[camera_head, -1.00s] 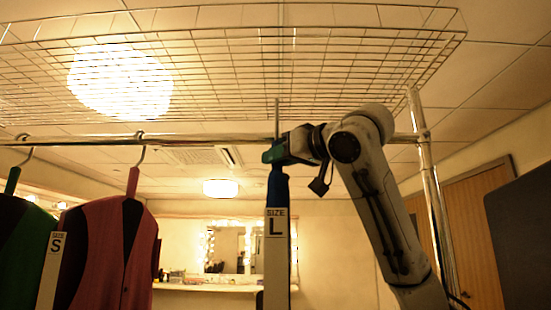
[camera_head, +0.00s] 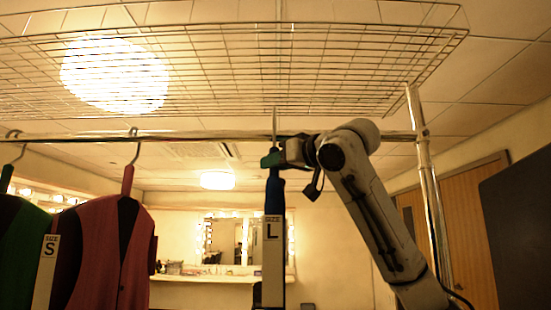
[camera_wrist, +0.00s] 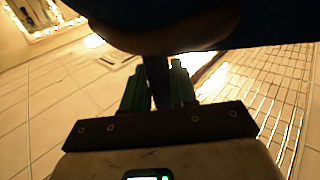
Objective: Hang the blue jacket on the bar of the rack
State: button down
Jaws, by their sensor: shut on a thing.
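The blue jacket (camera_head: 274,194) hangs below my gripper (camera_head: 272,160), seen edge-on in the head view, with a white SIZE L tag (camera_head: 272,258) covering much of it. My gripper is shut on the hanger's neck, just under the rack's bar (camera_head: 230,137). The thin hanger hook (camera_head: 275,122) rises past the bar's height; edge-on, I cannot tell whether it is around the bar. In the wrist view the green fingers (camera_wrist: 158,88) close on a dark stem, and the dark blue jacket (camera_wrist: 270,22) fills the top.
A red vest (camera_head: 128,250) and a green garment (camera_head: 22,245) with a SIZE S tag (camera_head: 46,262) hang on the left. A wire shelf (camera_head: 250,65) lies above the bar. The rack's upright post (camera_head: 427,165) stands at right. The bar is clear between vest and jacket.

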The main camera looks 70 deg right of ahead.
jog(key=shift+w+d+r+p, duration=0.1)
jog(key=shift+w+d+p, duration=0.2)
jog(key=shift+d, duration=0.45)
jog(key=shift+w+d+p, duration=0.25)
jog(key=shift+d+p, duration=0.05)
jog(key=shift+d, duration=0.4)
jog(key=shift+f+b, duration=1.3)
jog(key=shift+f, duration=0.5)
jog(key=shift+c, duration=1.4)
grip_release()
jog(key=shift+s, duration=0.1)
jog(key=b+v, duration=0.2)
jog(key=v, duration=0.9)
jog(key=shift+s+a+b, duration=0.2)
jog(key=shift+s+b, duration=0.15)
jog(key=shift+f, duration=0.1)
